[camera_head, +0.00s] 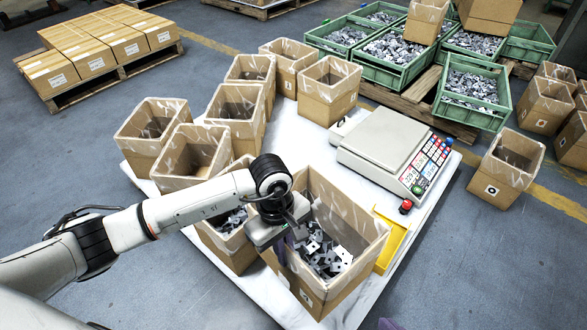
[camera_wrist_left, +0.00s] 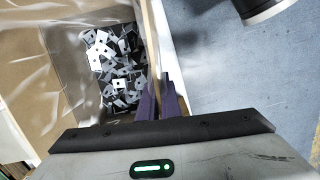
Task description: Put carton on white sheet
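The carton (camera_head: 342,206) is an open brown box with a clear liner, holding loose grey stamped parts; these parts also show in the left wrist view (camera_wrist_left: 118,70). My left gripper (camera_head: 285,238) is at the carton's left wall. In the left wrist view, its purple fingers (camera_wrist_left: 160,98) stand close on either side of the thin carton wall, shut on it. The carton is over the white sheet (camera_head: 245,294); I cannot tell whether its base touches. A small purple tip at the bottom edge of the head view may be my right gripper (camera_head: 388,324).
A filled carton (camera_head: 226,240) stands close to the left. Several empty cartons (camera_head: 190,155) line the sheet's left and back. A scale (camera_head: 385,145) and a yellow tray (camera_head: 391,245) are at the right. Green crates (camera_head: 393,55) of parts stand behind.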

